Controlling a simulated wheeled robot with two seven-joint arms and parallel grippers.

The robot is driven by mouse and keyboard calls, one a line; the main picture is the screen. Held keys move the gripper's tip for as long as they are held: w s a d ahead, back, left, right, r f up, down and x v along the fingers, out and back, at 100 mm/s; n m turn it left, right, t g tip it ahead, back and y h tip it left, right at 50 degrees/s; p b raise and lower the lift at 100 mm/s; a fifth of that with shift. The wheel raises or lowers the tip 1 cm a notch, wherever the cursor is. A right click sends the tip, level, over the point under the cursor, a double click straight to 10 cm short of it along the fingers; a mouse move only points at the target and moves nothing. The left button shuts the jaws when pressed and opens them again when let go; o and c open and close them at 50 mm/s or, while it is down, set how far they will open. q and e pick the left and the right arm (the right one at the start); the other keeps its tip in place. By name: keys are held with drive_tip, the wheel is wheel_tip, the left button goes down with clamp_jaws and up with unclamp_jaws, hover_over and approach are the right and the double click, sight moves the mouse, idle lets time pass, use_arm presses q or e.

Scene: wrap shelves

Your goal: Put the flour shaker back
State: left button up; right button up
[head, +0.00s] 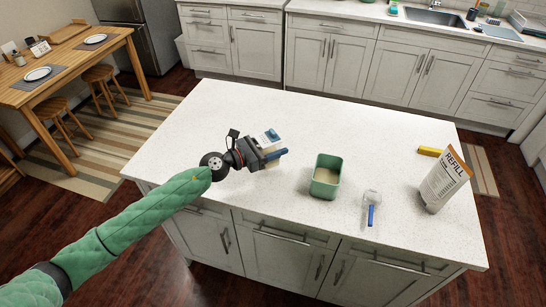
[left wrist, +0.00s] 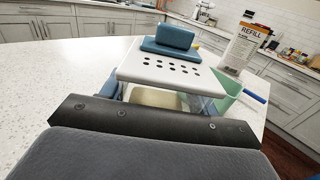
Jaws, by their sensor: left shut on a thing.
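The flour shaker (head: 263,141) shows in the head view as a small white body at my left gripper, above the left half of the island counter. In the left wrist view the flour shaker (left wrist: 150,70) has a white lid with rows of dark holes, clear sides and pale contents. My left gripper (head: 270,149) is shut on it, with blue fingers at its sides. The gripper hides part of the shaker, and I cannot tell its exact height above the counter. My right gripper is not in view.
On the island counter (head: 215,115), a green open container (head: 327,178) with pale contents stands right of the gripper. A clear scoop with a blue handle (head: 371,214), a REFILL bag (head: 444,182) and a yellow block (head: 429,151) are further right. The counter's back middle is clear.

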use_arm(q)
drive_tip(key=shift+f+p, duration=0.3)
drive_tip(key=shift+f, duration=1.65)
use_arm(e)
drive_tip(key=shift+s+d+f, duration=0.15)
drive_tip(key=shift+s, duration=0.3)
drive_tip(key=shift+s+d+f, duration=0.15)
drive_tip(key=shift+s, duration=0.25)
use_arm(q)
drive_tip(key=shift+f, duration=0.1)
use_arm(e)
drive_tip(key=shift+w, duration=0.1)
use_arm(q)
drive_tip(key=o, duration=1.1)
drive_tip(key=shift+o, duration=0.3)
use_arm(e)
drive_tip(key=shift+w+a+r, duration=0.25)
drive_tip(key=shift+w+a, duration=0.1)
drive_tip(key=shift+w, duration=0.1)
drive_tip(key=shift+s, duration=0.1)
